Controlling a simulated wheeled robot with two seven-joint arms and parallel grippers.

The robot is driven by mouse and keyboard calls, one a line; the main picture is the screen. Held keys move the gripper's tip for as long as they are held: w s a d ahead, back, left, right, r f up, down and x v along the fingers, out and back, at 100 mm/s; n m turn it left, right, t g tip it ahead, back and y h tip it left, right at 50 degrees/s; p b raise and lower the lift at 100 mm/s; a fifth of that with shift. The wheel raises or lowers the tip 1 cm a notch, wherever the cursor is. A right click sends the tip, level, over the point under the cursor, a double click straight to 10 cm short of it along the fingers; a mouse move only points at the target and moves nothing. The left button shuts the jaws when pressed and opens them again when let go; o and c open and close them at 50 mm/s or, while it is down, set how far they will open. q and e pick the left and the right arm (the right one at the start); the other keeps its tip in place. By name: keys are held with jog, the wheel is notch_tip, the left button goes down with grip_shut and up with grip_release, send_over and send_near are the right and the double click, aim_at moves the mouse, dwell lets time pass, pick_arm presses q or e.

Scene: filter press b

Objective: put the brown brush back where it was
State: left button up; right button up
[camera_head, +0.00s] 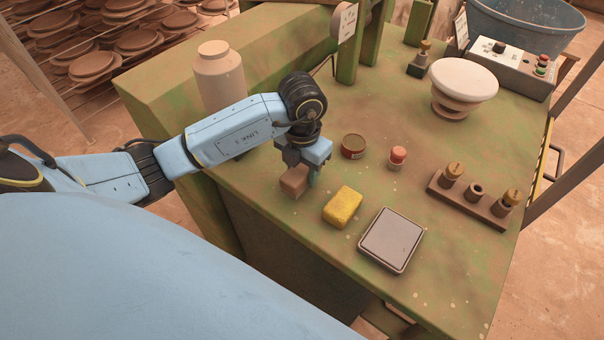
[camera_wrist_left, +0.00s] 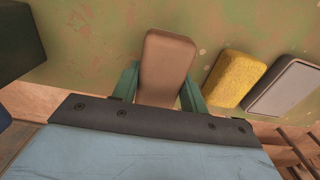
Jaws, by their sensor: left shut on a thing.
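The brown brush (camera_head: 294,181) is a small brown block in the head view, at the left front edge of the green table. My left gripper (camera_head: 305,178) is shut on it, with a teal finger showing on its right side. In the left wrist view the brush (camera_wrist_left: 167,62) sits between the two teal fingers of my left gripper (camera_wrist_left: 162,88). I cannot tell whether the brush touches the table top. My right gripper is in neither view.
A yellow sponge (camera_head: 343,207) and a grey square pad (camera_head: 391,239) lie right of the brush. Behind are a brown tin (camera_head: 353,146) and a red-capped jar (camera_head: 397,157). A wooden block with pegs (camera_head: 469,200) is at right.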

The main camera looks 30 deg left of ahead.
pick_arm(q)
jog(key=shift+f, duration=0.8)
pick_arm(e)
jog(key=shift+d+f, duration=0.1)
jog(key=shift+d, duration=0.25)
pick_arm(q)
jog(key=shift+f, duration=0.15)
jog(key=o, duration=0.5)
jog(key=shift+f, duration=0.1)
jog(key=o, duration=0.5)
jog(key=shift+c, duration=0.2)
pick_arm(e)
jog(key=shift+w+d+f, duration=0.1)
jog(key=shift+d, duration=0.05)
